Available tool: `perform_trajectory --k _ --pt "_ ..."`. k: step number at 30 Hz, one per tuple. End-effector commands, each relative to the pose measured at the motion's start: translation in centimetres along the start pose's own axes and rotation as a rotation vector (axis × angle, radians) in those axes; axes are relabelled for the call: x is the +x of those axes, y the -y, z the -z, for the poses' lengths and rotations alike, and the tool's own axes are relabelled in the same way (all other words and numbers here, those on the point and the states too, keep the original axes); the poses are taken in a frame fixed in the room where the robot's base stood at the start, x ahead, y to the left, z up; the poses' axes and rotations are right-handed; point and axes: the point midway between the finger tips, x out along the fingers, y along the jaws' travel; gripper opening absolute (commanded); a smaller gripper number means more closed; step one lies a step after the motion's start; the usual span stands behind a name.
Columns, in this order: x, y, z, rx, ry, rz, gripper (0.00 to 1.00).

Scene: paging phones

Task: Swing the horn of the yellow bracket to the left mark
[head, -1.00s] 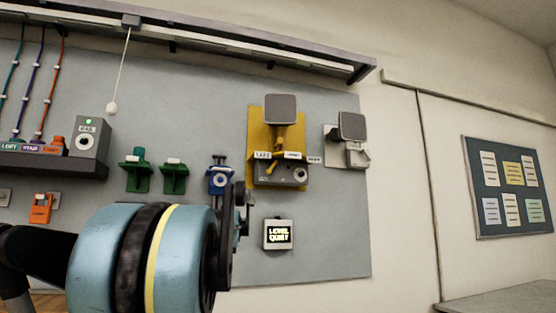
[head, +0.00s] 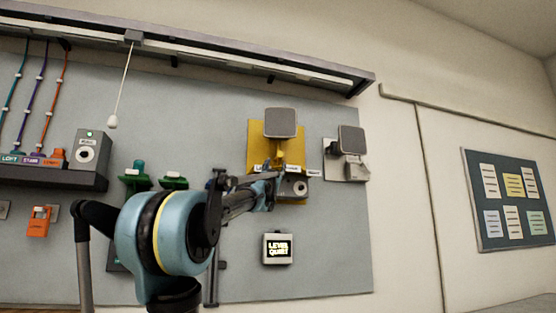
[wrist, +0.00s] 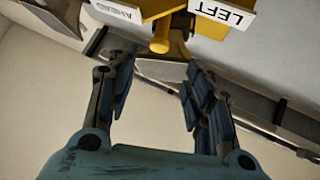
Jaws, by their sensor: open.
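The yellow bracket (head: 256,138) is mounted on the grey wall panel, with the horn's grey square face (head: 280,123) in front of it. A row of small white labels runs below the horn. In the wrist view a yellow rounded knob (wrist: 160,44) hangs between the LEFT label (wrist: 222,13) and another label (wrist: 122,9), which is inverted and hard to read. My gripper (wrist: 158,70) is open and empty, with the knob just beyond and between its fingers, no contact visible. In the head view my gripper (head: 271,181) is at the bracket's lower part, partly covering it.
A second, white bracket (head: 357,170) with a grey horn stands to the right. A pull cord (head: 113,121) hangs at the left.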

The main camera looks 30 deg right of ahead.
Motion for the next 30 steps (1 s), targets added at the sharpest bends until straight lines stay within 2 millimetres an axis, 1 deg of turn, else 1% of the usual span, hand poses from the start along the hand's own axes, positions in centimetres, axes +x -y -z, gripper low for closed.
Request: perform_trajectory --k 1,3,18,24,30 --pt "0.9 0.0 0.0 0.000 0.000 0.000 0.47" --pt "1.9 0.0 -0.1 0.000 0.000 0.000 0.47" --pt "9.0 0.0 -0.1 0.000 0.001 0.000 0.47" --pt "11.3 0.0 -0.1 0.000 0.001 0.000 0.47" --pt "12.5 0.0 -0.1 0.000 0.001 0.000 0.47"
